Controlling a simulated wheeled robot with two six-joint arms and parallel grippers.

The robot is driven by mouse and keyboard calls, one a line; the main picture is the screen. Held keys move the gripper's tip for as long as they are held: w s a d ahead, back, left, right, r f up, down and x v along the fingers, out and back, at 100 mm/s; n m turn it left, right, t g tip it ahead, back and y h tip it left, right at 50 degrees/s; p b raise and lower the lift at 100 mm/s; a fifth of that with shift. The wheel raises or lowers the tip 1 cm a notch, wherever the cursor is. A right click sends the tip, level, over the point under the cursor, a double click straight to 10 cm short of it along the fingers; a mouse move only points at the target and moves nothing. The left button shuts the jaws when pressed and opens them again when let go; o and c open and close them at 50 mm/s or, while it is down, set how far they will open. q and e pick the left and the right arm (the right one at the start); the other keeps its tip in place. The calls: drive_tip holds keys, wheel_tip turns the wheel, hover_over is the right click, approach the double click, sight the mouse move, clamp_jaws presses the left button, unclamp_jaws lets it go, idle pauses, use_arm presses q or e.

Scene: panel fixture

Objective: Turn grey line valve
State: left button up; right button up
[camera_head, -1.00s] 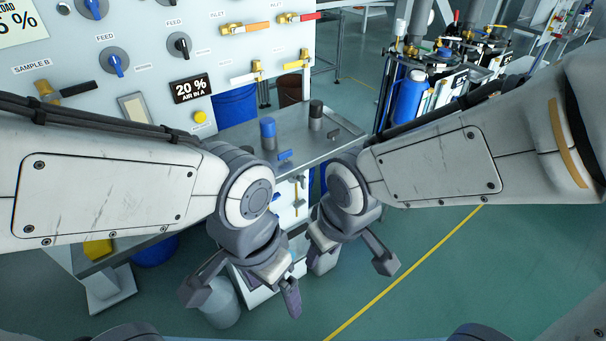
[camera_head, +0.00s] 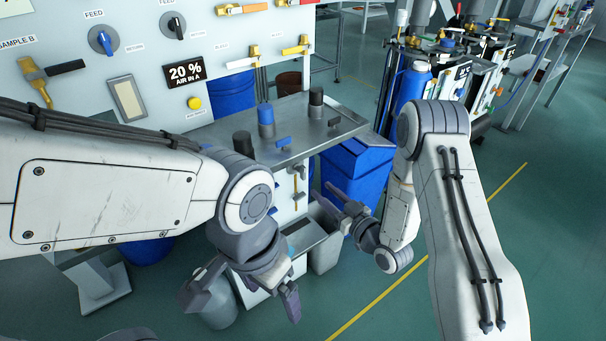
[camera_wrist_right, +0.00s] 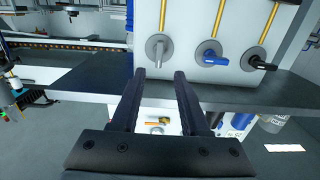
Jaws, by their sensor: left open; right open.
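The grey line valve (camera_wrist_right: 158,52) shows in the right wrist view as a round grey fitting with a grey lever, below a yellow pipe on a white panel. Its lever points down in that picture. My right gripper (camera_wrist_right: 160,75) is open and empty, its fingertips just below the valve in the picture, with no contact visible. In the head view my right gripper (camera_head: 329,195) is beside the front of the metal bench. My left gripper (camera_head: 240,298) is open and empty, low in front of the bench. I cannot clearly pick out the grey valve in the head view.
A blue-lever valve (camera_wrist_right: 213,57) and a black-lever valve (camera_wrist_right: 259,62) sit right of the grey one. A dark ledge (camera_wrist_right: 245,98) runs below them. The metal bench (camera_head: 345,126) carries blue and dark cylinders. A blue bin (camera_head: 355,170) stands beside it. Open floor lies right.

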sight(305, 173)
drive_tip(key=x, duration=1)
drive_tip(key=shift+w+r, duration=0.15)
clamp_jaws()
